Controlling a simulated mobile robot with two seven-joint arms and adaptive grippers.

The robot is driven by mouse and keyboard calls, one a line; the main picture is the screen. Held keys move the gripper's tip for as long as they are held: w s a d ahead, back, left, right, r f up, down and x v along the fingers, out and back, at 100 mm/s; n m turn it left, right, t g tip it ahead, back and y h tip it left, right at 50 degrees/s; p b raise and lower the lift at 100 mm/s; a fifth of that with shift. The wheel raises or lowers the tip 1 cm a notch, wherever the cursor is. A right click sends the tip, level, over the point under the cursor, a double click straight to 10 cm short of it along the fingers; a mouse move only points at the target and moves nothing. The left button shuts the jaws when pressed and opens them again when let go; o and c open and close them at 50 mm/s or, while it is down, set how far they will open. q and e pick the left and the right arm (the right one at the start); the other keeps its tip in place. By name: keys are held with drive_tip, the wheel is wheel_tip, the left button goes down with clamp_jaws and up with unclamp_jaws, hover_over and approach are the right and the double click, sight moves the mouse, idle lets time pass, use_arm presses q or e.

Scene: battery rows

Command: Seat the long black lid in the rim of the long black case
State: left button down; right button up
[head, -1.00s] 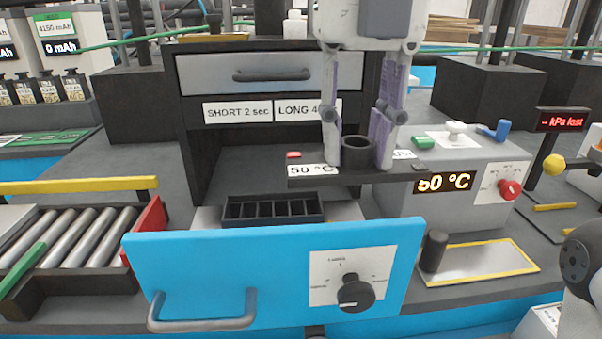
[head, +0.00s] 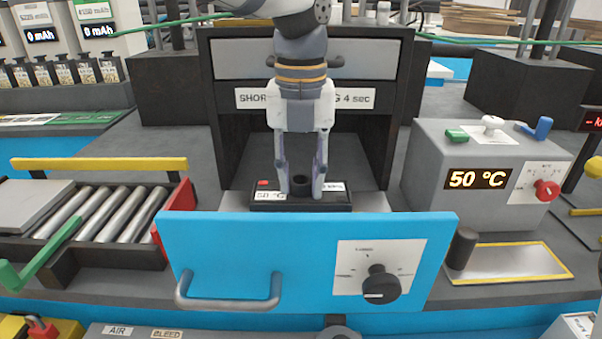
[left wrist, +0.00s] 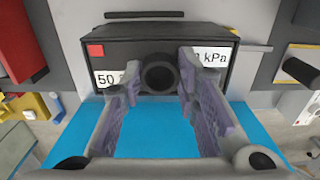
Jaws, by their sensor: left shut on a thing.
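The long black lid (head: 332,197) lies level over the case's place inside the pulled-out blue-fronted drawer. It carries a red mark, a "50 °C" label and a second label, and has a round black knob (left wrist: 160,73) in its middle. My left gripper (head: 300,190) points down from above, with its two fingers on either side of the knob, shut on the lid. The long black case (head: 300,209) is almost wholly hidden beneath the lid; only a dark front strip shows. I cannot tell whether the lid sits inside the rim or just above it. My right gripper is out of view.
The blue drawer front (head: 225,250) with its grey handle (head: 228,303) and black dial (head: 380,284) stands close in front. The dark cabinet (head: 391,110) rises behind. A grey control box (head: 435,165) is at right, a roller rack (head: 95,215) at left.

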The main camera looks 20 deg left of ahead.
use_arm(q)
drive_tip(key=shift+s, duration=0.1)
drive_tip(key=c, duration=1.2)
unclamp_jaws()
drive_tip(key=shift+r+b, duration=0.45)
drive_tip(key=shift+r, duration=5.6)
